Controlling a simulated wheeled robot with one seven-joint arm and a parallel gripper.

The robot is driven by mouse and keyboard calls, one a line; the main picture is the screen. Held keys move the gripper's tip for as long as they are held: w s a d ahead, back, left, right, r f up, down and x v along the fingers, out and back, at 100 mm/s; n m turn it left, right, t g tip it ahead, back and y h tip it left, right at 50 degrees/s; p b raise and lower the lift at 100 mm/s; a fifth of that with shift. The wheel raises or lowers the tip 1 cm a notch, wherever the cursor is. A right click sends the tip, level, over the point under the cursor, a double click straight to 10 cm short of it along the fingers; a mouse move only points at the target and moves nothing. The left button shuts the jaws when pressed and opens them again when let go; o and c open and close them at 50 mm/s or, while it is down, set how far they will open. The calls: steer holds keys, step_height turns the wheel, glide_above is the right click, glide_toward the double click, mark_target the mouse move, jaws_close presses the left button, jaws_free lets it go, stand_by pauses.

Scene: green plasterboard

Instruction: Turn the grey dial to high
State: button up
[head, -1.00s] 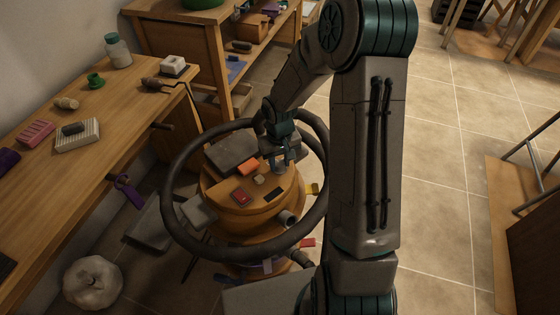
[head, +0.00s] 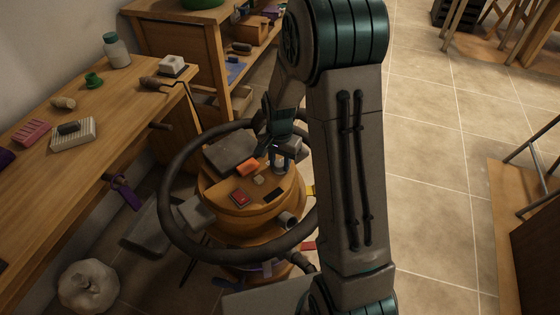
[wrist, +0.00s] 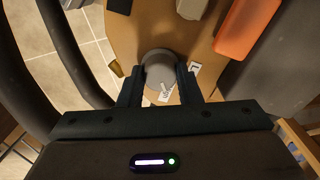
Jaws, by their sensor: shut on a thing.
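The grey dial (wrist: 160,66) sits on the orange-brown top of a round stand (head: 236,205). In the wrist view my gripper (wrist: 158,88) has one finger on each side of the dial and is shut on it. A light pointer mark shows on the dial's near side, between the fingers. A white label with a dark mark (wrist: 194,67) lies just right of the dial, and a small brownish piece (wrist: 116,68) lies to its left. In the head view my gripper (head: 281,162) is over the right back of the stand's top and largely covers the dial.
A dark ring rail (head: 172,205) circles the stand. A wooden bench (head: 100,165) stands at the left.

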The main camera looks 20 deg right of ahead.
mark_target(280, 163)
steer(key=shift+m, duration=0.9)
steer(key=o, duration=1)
step_height(280, 163, up, 14)
steer(key=p, duration=0.2)
steer(key=shift+f+p, duration=0.1)
steer(key=shift+p, duration=0.25)
